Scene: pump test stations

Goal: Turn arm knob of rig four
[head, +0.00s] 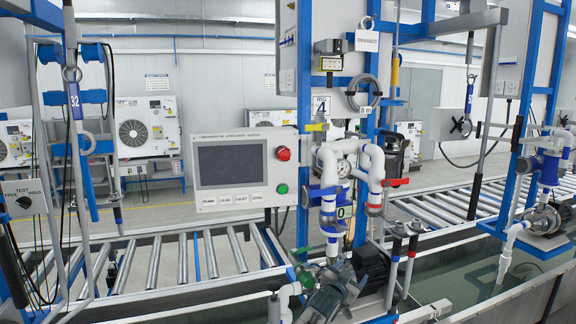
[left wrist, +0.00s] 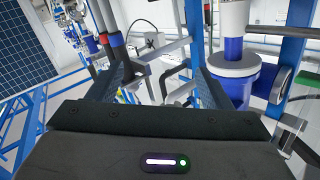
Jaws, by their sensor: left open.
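Rig four carries a sign (head: 320,105) with a 4, above white pipework (head: 326,165) with blue and red fittings. My left gripper (head: 338,284) is dark and low in the head view, among the pump parts under this pipework. Its outline is hard to separate from them. In the left wrist view its fingers (left wrist: 158,88) stand wide apart, with grey metal rods and brackets (left wrist: 172,60) showing beyond the gap. I cannot tell which part is the arm knob, and no grip on it shows. My right gripper is not in view.
A control panel (head: 243,172) with a red and a green button stands left of the pipes. Upright rods (head: 396,262) stand close on the right. In the left wrist view a blue fitting (left wrist: 234,80) is close by the right finger. A roller conveyor (head: 180,258) runs behind.

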